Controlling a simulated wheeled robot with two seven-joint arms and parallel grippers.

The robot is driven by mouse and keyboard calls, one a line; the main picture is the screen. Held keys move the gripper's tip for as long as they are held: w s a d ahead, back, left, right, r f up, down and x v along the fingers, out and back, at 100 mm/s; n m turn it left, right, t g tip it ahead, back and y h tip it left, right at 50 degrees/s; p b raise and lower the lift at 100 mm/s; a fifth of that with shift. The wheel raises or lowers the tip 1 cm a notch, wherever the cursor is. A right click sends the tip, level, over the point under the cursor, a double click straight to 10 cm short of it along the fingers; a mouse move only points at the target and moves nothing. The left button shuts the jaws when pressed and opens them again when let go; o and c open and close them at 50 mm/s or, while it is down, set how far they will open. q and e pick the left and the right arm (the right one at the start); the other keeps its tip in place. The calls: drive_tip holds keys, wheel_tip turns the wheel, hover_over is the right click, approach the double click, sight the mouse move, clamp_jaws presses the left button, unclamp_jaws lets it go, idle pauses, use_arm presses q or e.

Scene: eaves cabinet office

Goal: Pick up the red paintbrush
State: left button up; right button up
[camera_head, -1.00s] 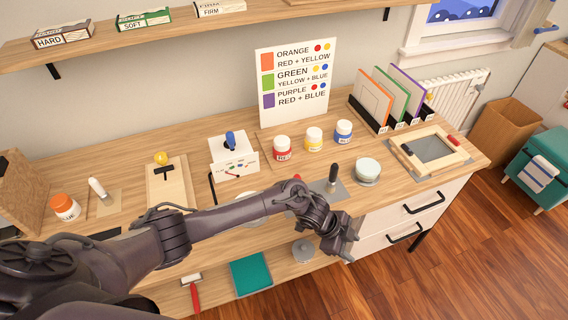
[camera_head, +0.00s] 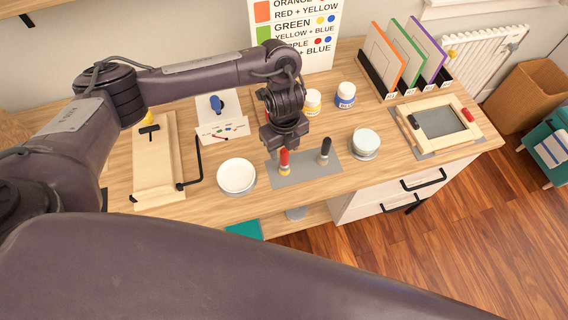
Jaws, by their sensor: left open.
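The red paintbrush (camera_head: 284,162) stands upright on a grey mat (camera_head: 308,172) on the wooden desk, its red handle up and a pale yellow part at the bottom. My left gripper (camera_head: 285,144) points down from above, its fingertips close around or just over the top of the red handle. It is open, and I cannot tell whether the fingers touch the handle. A black-handled tool (camera_head: 324,152) stands on the same mat, just right of the brush. My right gripper is not in view.
A white bowl (camera_head: 237,176) is left of the mat, and a glass bowl (camera_head: 365,143) right of it. A black bent rod (camera_head: 198,160) and wooden board (camera_head: 154,170) are further left.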

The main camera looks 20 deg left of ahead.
sight(284, 161)
use_arm(q)
wheel_tip(284, 161, down, 4)
drive_tip(key=shift+r+b, duration=0.2)
drive_tip(key=shift+b, duration=0.1)
drive_tip(key=c, duration=0.4)
clamp_jaws()
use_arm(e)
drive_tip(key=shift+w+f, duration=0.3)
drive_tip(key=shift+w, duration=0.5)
